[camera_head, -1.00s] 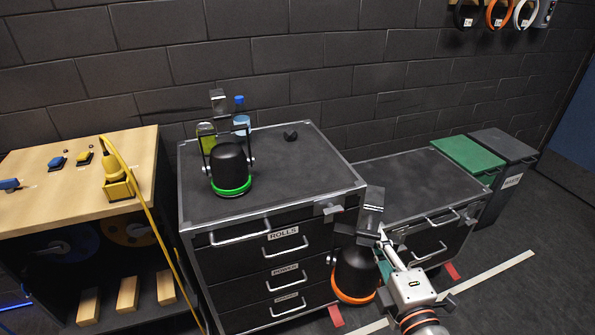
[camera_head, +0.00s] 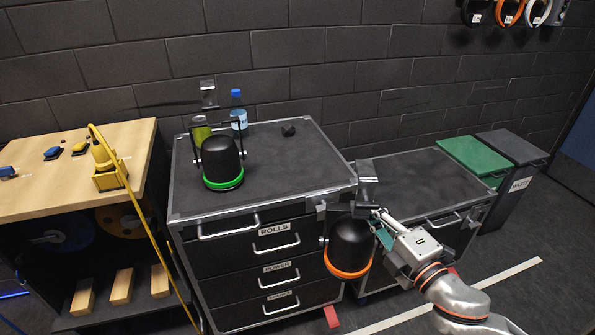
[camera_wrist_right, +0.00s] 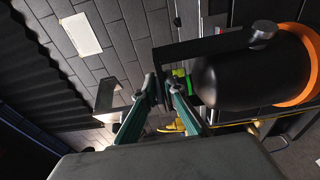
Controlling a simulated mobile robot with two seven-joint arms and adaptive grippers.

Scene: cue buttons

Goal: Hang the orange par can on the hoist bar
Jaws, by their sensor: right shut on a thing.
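The orange par can (camera_head: 349,246), a black can with an orange front ring, hangs from my right gripper (camera_head: 376,217) in front of the drawer cart. Its clamp (camera_head: 367,171) sticks up above the gripper. In the right wrist view, my right gripper (camera_wrist_right: 162,98) is shut on the can's dark yoke, and the orange par can (camera_wrist_right: 245,78) lies to the right of the fingers. A second par can with a green ring (camera_head: 223,163) stands on the cart top. The hoist bar is not recognisable in these views. My left gripper is not in view.
The black drawer cart (camera_head: 270,199) carries a blue-capped bottle (camera_head: 238,110), a green-yellow bottle (camera_head: 200,132) and a small dark piece (camera_head: 288,130). A wooden bench (camera_head: 60,196) with a yellow cable stands left. A lower cabinet (camera_head: 400,190) stands right, its top mostly clear.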

